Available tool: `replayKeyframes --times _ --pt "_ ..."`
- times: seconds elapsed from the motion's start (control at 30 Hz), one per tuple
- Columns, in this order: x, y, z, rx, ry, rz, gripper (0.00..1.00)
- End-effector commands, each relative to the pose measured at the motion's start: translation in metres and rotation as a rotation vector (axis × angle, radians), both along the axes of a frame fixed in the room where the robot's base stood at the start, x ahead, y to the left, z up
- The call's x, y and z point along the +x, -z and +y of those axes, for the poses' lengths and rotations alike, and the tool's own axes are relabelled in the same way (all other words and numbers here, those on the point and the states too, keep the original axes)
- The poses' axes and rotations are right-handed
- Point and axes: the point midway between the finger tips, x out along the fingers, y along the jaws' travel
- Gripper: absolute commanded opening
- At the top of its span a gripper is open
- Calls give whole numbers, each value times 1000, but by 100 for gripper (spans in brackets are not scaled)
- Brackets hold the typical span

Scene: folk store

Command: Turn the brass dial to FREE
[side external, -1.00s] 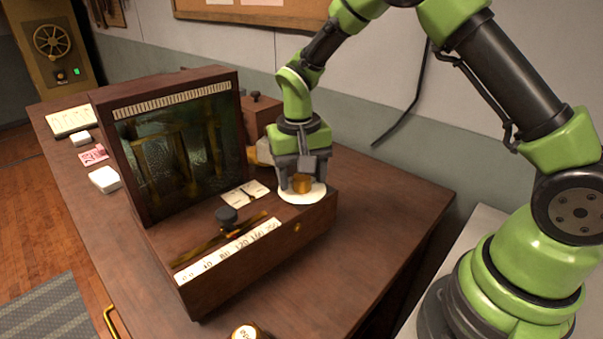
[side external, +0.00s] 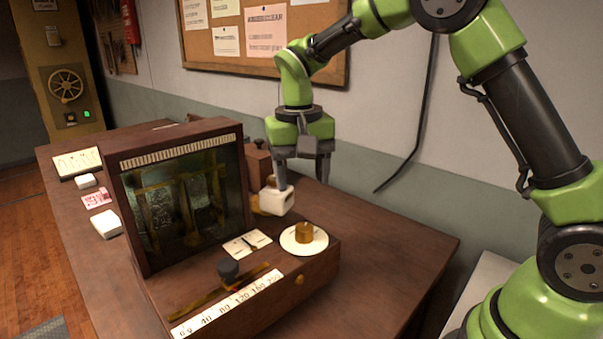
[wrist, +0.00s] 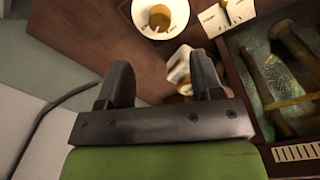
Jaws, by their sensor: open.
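The brass dial (side external: 303,232) stands on a round white plate (side external: 318,246) at the right end of the wooden instrument's top. In the wrist view the brass dial (wrist: 158,17) shows at the top, with lettering on the plate around it too small to read surely. My gripper (side external: 302,184) is open and empty. It is above and behind the dial in the side view, clear of it, close to a white block-shaped part (side external: 273,202) beside the instrument. In the wrist view my gripper (wrist: 164,85) has its fingers spread, with the dial beyond them.
White blocks (side external: 107,223) and a pink note lie at the left. The table's right side is clear.

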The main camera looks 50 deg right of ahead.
Motion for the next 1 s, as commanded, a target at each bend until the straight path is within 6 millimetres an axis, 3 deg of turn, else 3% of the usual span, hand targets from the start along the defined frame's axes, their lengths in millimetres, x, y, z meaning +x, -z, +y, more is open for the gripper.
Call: replayKeyframes --times 0.27,0.37,0.73,0.9,1.0 --pt "0 0 0 2 -12 1 60" --pt "0 0 -1 9 -105 4 60" --pt "0 -1 -8 76 -929 14 60" --pt "0 -2 -9 91 -1138 8 60" --pt "0 2 -9 93 -1176 8 60"
